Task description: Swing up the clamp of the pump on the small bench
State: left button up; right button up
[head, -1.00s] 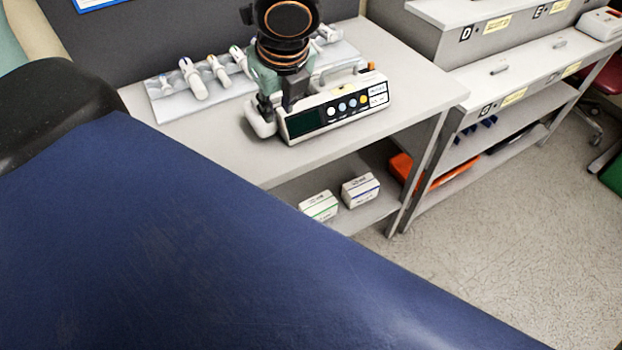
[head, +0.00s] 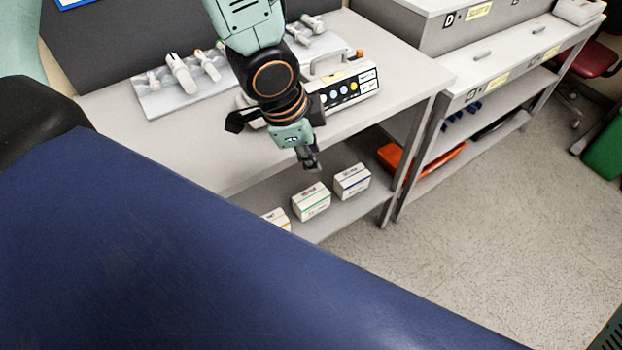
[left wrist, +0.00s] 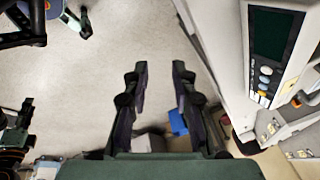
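The pump (head: 345,88) is a white box with a dark screen and coloured buttons, standing on the small bench (head: 190,155). In the head view my left arm covers its left part. It also shows at the right of the left wrist view (left wrist: 275,55), to the right of the fingers and apart from them. I cannot make out its clamp in either view. My left gripper (head: 309,160) is in front of the bench's front edge, pointing down. In the left wrist view its fingers (left wrist: 160,80) are apart with nothing between them.
A grey rack (head: 150,100) with several white devices lies behind and left of the pump. Small boxes (head: 311,202) stand on the lower shelf. A longer bench (head: 500,62) adjoins at the right, with an orange object (head: 390,155) below. The floor (head: 440,240) in front is clear.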

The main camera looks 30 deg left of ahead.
pick_arm(q)
jog(key=s+f+n+b, duration=0.2)
jog(key=s+f+n, duration=0.3)
jog(key=f, duration=0.4)
jog(key=s+f+n+b, duration=0.2)
jog(key=s+f+n, duration=0.2)
jog(key=f+n, duration=0.35)
jog(key=s+a+f+g+y+b, duration=0.1)
jog(key=s+f+g, duration=0.2)
jog(key=s+f, duration=0.6)
jog(key=s, duration=0.4)
jog(key=shift+a+g+b, duration=0.3)
jog(key=shift+b, duration=0.1)
jog(key=shift+s, duration=0.25)
